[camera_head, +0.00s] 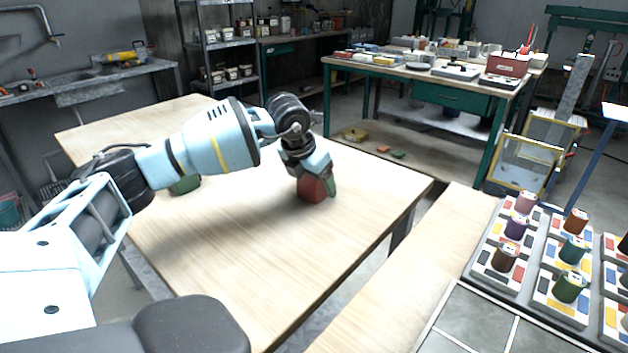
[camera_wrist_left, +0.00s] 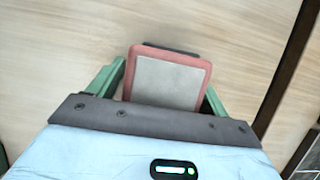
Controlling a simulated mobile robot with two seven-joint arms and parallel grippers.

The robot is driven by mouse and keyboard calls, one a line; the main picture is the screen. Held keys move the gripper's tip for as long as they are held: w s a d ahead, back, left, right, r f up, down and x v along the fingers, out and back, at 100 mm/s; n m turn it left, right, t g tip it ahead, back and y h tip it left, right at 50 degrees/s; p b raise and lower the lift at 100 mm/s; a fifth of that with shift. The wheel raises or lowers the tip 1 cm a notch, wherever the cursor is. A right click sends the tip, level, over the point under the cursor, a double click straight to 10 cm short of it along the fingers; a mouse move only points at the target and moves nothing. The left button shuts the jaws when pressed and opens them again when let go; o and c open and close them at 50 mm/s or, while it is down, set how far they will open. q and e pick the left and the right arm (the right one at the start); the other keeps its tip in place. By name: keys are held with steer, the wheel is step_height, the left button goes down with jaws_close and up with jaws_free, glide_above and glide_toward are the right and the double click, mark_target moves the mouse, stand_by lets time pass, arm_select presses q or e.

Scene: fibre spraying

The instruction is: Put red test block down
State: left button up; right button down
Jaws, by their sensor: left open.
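The red test block (camera_head: 311,190) stands on the wooden table (camera_head: 250,270), right of its middle. My left gripper (camera_head: 318,180) is over the block from above, with its green fingers on either side of it. In the left wrist view the block (camera_wrist_left: 168,80) shows a pale top face with a red rim, between the two green fingers (camera_wrist_left: 160,88). The fingers are open, with a gap between each finger and the block. The block's lower part and its contact with the table are partly hidden. My right gripper is not in view.
A green object (camera_head: 185,184) sits on the table behind my left arm. Trays with coloured cylinders (camera_head: 515,228) stand at the right. A workbench with tools (camera_head: 430,70) is at the back. The table's front part is clear.

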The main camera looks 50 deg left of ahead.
arm_select(q)
steer(key=v, duration=1.2)
steer(key=shift+r+p, duration=0.2)
steer(key=shift+p, duration=0.2)
